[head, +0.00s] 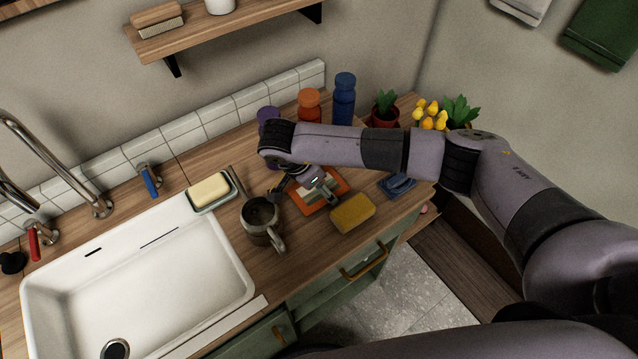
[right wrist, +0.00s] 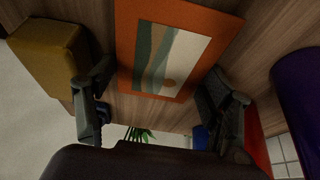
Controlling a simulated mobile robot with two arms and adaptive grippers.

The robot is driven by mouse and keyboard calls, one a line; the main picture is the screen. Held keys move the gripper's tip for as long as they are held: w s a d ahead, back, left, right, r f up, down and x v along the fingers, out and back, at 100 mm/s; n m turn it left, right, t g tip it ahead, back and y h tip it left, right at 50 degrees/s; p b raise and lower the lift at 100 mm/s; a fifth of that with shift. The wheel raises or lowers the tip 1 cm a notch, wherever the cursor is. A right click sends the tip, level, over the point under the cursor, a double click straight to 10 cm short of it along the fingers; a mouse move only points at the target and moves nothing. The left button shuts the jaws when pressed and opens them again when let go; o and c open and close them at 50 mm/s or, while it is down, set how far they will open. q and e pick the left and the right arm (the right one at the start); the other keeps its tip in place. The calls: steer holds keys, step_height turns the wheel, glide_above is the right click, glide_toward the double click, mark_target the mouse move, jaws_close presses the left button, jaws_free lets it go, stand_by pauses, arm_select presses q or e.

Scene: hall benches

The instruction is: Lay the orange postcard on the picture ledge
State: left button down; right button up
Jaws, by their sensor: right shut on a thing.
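The orange postcard (head: 304,208) is at the wooden counter, right of the grey mug. In the right wrist view the postcard (right wrist: 180,50) shows an orange border around a picture of pale and green bands with an orange sun. My right gripper (head: 306,188) is shut on it, with one finger at either side of the card; the fingers also show in the right wrist view (right wrist: 160,68). I cannot tell whether the card touches the counter. A wooden wall shelf (head: 222,32) is at the top; whether it is the picture ledge is unclear. My left gripper is not in view.
A grey mug (head: 262,218), yellow sponge (head: 352,213) and blue object (head: 398,186) stand close around the card. Purple (head: 268,114), orange (head: 309,106) and blue (head: 344,100) bottles stand behind. A brush (head: 160,22) and white vessel occupy the shelf. The sink (head: 140,275) is left.

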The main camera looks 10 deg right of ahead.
steer(key=shift+r+p, duration=0.25)
steer(key=shift+p, duration=0.05)
steer(key=shift+r, duration=0.3)
step_height(320, 180, up, 19)
steer(key=b, duration=0.4)
steer(key=s+d+f+n+t+y, duration=0.2)
steer(key=s+d+f+n+y, duration=0.2)
steer(key=n, duration=0.9)
steer(key=shift+s+d+n+t, duration=0.35)
steer(key=shift+s+d, duration=0.7)
steer(key=shift+d, duration=1.05)
